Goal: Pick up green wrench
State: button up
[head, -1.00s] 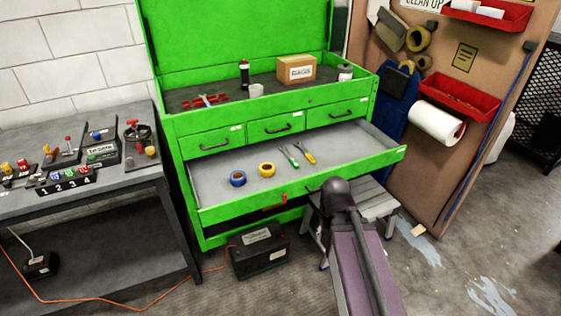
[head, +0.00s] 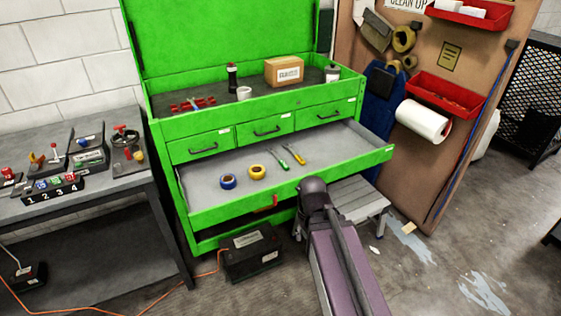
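The green wrench (head: 280,161) lies in the open wide drawer (head: 205,188) of the green tool chest, with its green handle toward the drawer front. A yellow-handled tool (head: 296,156) lies just right of it. A yellow tape roll (head: 257,172) and a blue tape roll (head: 228,181) lie to its left in the same drawer. My arm rises from the bottom of the picture and ends in front of the drawer, below and right of the wrench. My gripper's fingers do not show.
The open drawer front (head: 300,184) juts toward me. A step stool (head: 356,199) stands right of my arm, and a black battery box (head: 250,252) is on the floor left of it. A workbench (head: 150,185) with switches is at the left. Open floor lies right.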

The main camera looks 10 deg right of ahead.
aim_at(282, 162)
jog(key=z, duration=0.05)
jog(key=i, duration=0.95)
jog(key=u, duration=0.05)
